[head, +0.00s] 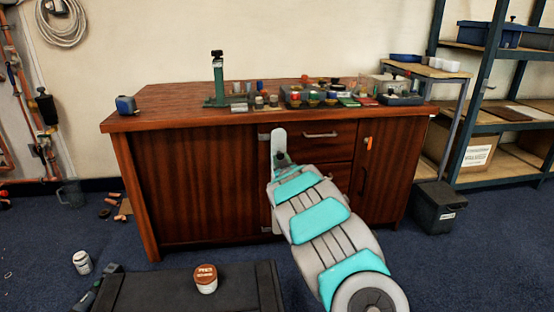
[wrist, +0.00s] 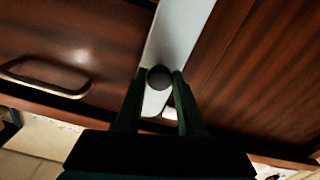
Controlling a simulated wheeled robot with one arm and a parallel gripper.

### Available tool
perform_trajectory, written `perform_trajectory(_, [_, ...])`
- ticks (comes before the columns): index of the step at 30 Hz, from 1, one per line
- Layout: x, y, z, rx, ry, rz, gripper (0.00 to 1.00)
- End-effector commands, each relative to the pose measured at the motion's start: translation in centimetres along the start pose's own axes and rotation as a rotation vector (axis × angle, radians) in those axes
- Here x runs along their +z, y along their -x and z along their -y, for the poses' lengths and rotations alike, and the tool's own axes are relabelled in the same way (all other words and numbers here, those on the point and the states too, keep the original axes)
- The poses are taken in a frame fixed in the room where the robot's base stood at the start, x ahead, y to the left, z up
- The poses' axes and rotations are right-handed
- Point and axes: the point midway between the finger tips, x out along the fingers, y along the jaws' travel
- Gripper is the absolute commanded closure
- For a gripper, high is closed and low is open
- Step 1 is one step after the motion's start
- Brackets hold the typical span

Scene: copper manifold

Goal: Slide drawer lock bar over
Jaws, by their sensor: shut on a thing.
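In the wrist view the lock bar (wrist: 182,35) is a pale, flat strip running slantwise between dark wood fronts. A dark round knob (wrist: 159,77) sits on it. My gripper (wrist: 159,82) has one finger on each side of the knob and is shut on it. A drawer front with a metal handle (wrist: 45,85) shows left of the bar. In the head view the cabinet (head: 190,185) has drawers with a handle (head: 320,135) right of my arm.
The worktop (head: 165,100) holds a green press (head: 217,80), jars and trays. A dark bin (head: 437,207) and a shelf rack stand right of the cabinet.

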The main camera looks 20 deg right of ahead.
Motion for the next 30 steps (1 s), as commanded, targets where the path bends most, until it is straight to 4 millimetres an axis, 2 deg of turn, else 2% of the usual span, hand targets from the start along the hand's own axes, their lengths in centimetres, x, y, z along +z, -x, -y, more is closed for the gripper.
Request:
perform_trajectory(3, [0.1,0.0,-0.4,0.006,-0.003,0.002,1.00])
perform_trajectory(4, [0.1,0.0,-0.4,0.007,-0.003,0.002,0.60])
perform_trajectory(12, [0.1,0.0,-0.3,0.005,-0.002,0.002,0.31])
perform_trajectory(23, [0.1,0.4,-0.2,0.004,-0.001,0.003,0.31])
perform_trajectory(30, [0.1,2.7,-0.2,0.004,0.000,0.004,0.31])
